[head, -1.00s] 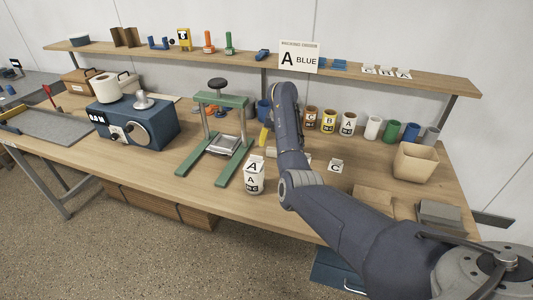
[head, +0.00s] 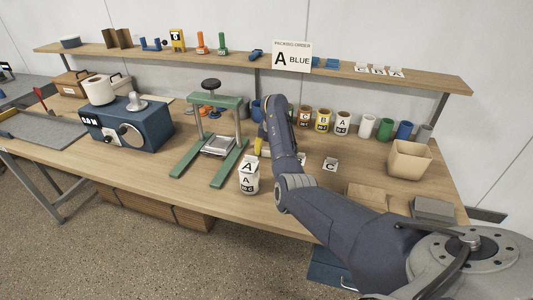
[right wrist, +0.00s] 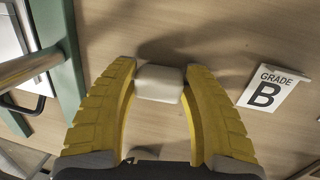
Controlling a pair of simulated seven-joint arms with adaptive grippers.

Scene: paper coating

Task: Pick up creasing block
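The creasing block appears to be the small cream-white block (right wrist: 159,84) in the right wrist view. It lies between the yellow fingertips of my right gripper (right wrist: 158,82), which meet its left and right sides. I cannot tell whether it rests on the wooden top or is slightly raised. In the head view my right gripper (head: 258,146) shows as a bit of yellow just right of the green press frame, mostly hidden by my arm; the block is hard to make out there. My left gripper is not in view.
The green press frame (head: 209,144) stands close on the left. A white jar marked A (head: 249,177) stands in front. Several cups and a tan bin (head: 409,160) stand at the right.

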